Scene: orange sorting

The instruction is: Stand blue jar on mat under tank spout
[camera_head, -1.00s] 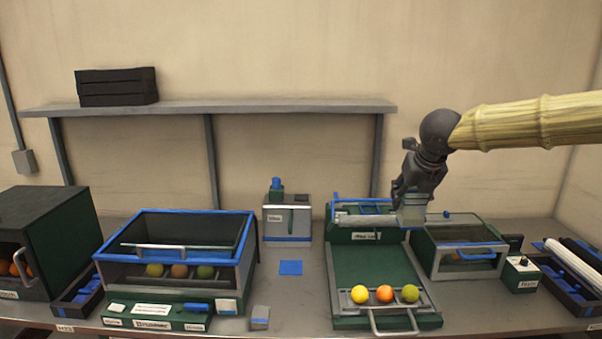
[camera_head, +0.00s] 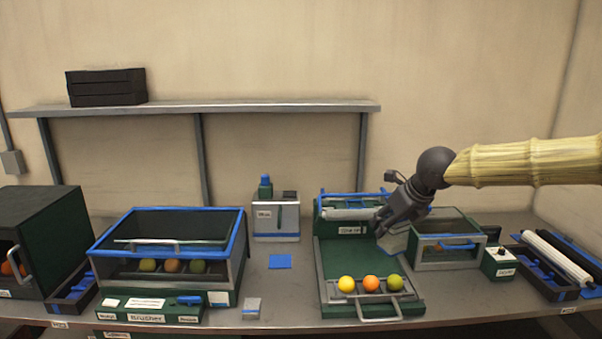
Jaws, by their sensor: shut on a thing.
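My gripper (camera_head: 386,232) is at the right, over the right edge of the green tray unit. It is shut on a pale blue-grey thing (camera_head: 395,243) that is small and partly hidden by the fingers; it may be the blue jar, but its shape is not clear. A flat blue square mat (camera_head: 280,261) lies bare on the table left of the tray unit, well left of my gripper. Behind the mat stands a white and green tank (camera_head: 264,220) with a blue top; its spout is too small to make out.
The green tray unit (camera_head: 335,262) carries a yellow, an orange and a green fruit at its front. A blue-rimmed glass-fronted bin (camera_head: 240,245) stands left of the mat. A small grey block (camera_head: 252,304) lies near the front. A wall shelf (camera_head: 285,107) hangs above. Table around the mat is clear.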

